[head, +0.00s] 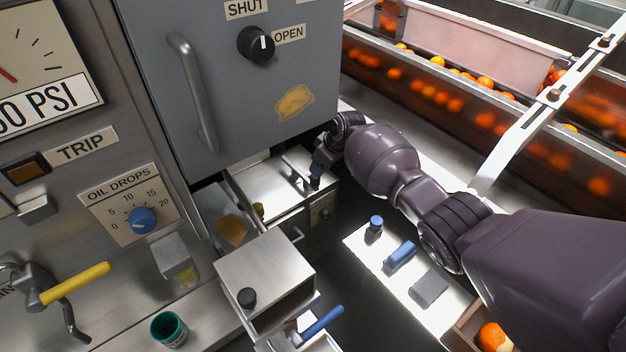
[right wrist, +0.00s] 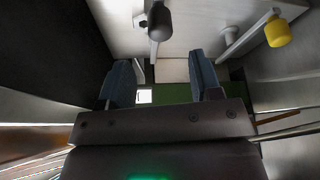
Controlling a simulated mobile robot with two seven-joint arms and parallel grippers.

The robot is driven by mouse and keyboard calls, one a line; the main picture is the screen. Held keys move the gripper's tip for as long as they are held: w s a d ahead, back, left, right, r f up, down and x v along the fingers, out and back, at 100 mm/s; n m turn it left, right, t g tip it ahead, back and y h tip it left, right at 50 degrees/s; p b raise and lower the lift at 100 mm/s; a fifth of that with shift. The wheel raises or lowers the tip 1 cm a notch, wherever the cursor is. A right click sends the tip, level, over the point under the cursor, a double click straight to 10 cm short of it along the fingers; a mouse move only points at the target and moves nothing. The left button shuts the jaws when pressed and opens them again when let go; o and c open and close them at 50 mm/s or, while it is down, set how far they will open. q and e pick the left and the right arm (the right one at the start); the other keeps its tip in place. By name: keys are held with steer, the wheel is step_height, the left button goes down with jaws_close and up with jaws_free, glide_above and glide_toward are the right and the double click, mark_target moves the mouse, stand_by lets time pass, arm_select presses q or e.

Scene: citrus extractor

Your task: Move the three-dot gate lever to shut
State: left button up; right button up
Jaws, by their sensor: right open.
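My right arm reaches in from the right in the head view. Its gripper (head: 316,178) is low beside the metal housing under the grey cabinet, partly hidden by the wrist. In the right wrist view the gripper (right wrist: 162,82) is open, with nothing visible between its blue-grey fingers. A lever with a dark rounded knob (right wrist: 159,21) hangs just beyond the fingers, apart from them. A second lever with a yellow knob (right wrist: 278,31) is farther right. No dot marks are legible, so I cannot tell which is the three-dot gate lever. My left gripper is not in view.
The grey cabinet (head: 235,95) carries a handle (head: 193,95) and a black dial (head: 256,44) labelled SHUT and OPEN. A steel box (head: 262,268), a teal cup (head: 169,330) and a yellow-handled valve (head: 75,284) stand left. A bright tray (head: 365,249) holds blue-handled items.

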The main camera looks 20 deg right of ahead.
mark_target(314, 179)
steer(key=b+x, duration=0.1)
steer(key=x, duration=0.1)
steer(key=b+x, duration=0.1)
steer(key=x, duration=0.2)
steer(key=b+x, duration=0.1)
steer(key=x, duration=0.2)
steer(key=shift+s+d+f, duration=0.15)
steer(key=shift+s+f, duration=0.05)
steer(key=shift+s, duration=0.15)
steer(key=shift+w+f+b, duration=0.35)
steer(key=shift+b, duration=0.05)
steer(key=shift+w+r, duration=0.1)
jaws_close()
